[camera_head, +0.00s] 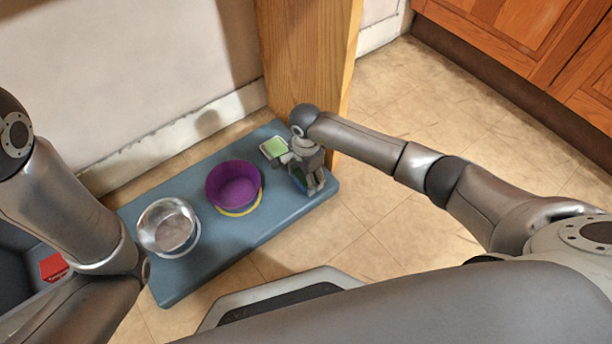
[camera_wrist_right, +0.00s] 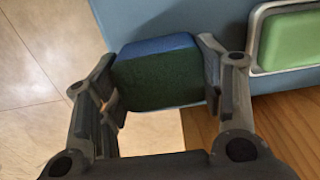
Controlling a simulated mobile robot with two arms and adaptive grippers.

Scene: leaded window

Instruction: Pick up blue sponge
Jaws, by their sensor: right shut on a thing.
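The blue sponge (camera_wrist_right: 158,72) is a block with a blue face and a dark green face in the right wrist view. It sits between the two fingers of my right gripper (camera_wrist_right: 160,90), which is shut on it. In the head view the right gripper (camera_head: 312,185) is over the right end of the blue-grey platform (camera_head: 262,232), and only a sliver of the sponge (camera_head: 298,178) shows. I cannot tell whether the sponge touches the platform. My left arm comes in at the left, but its gripper is out of view.
A green block in a white tray (camera_head: 268,153) lies left of the right gripper. A purple bowl (camera_head: 233,185) and a metal bowl (camera_head: 168,227) stand further left on the platform. A wooden post (camera_head: 308,60) rises behind. Tiled floor lies open at right.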

